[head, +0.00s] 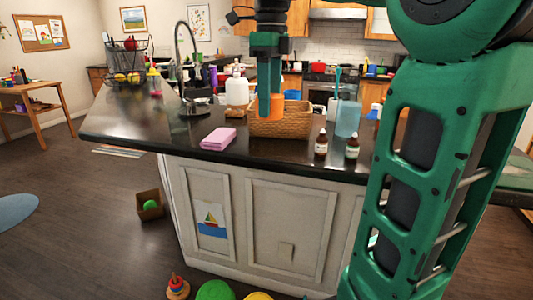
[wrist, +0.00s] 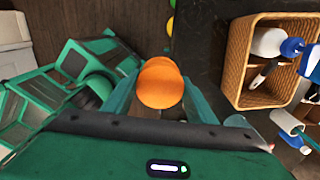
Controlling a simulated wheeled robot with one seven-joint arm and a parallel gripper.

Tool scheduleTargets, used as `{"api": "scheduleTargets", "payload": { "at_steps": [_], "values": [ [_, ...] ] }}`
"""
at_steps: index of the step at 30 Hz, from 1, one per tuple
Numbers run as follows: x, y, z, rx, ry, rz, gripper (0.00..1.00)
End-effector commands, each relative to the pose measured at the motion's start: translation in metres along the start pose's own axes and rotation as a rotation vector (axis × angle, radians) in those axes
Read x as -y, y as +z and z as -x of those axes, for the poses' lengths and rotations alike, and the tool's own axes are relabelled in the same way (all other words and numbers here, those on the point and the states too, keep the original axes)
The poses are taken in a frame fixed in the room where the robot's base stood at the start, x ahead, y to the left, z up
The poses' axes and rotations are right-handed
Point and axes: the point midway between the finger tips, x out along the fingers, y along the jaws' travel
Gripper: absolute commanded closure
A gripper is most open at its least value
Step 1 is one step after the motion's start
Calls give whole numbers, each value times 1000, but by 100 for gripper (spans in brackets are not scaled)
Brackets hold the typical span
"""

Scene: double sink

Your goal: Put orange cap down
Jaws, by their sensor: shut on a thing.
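An orange cap (head: 277,103) is held between the fingertips of my gripper (head: 271,104), in front of the wicker basket (head: 285,128) in the head view. In the wrist view the orange cap (wrist: 161,83) sits between the two green fingers of my gripper (wrist: 160,92), near the line where the dark counter (wrist: 200,40) meets the wood floor. The basket (wrist: 236,62) lies to the right there, with a white bottle with a blue cap (wrist: 268,42) in it. My gripper is shut on the cap, which is held above the counter; its exact height is hard to tell.
Two brown bottles (head: 321,144) and a blue cup (head: 347,119) stand right of the basket. A pink cloth (head: 218,139) lies at the counter's front left. A white jug (head: 237,92) and a tall faucet (head: 187,60) are behind. Bare counter (head: 265,151) lies between cloth and bottles.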

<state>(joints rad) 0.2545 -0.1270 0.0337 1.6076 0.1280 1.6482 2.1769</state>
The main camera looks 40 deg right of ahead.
Motion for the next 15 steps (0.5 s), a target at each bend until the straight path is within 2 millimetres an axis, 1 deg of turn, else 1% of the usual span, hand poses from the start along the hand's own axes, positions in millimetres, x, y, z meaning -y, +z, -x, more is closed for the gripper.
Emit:
{"api": "scheduleTargets", "payload": {
  "at_steps": [1, 3, 7, 8, 11, 15],
  "values": [
    [-11, 6, -7, -3, 0, 19, 70],
    [-19, 11, -13, -4, -3, 31, 70],
    [-26, 16, -21, -6, -5, 43, 70],
    [-25, 17, -23, -7, -5, 44, 70],
    [-14, 18, -31, -9, -4, 43, 70],
    [14, 19, -47, -10, -4, 41, 70]
  ]
}}
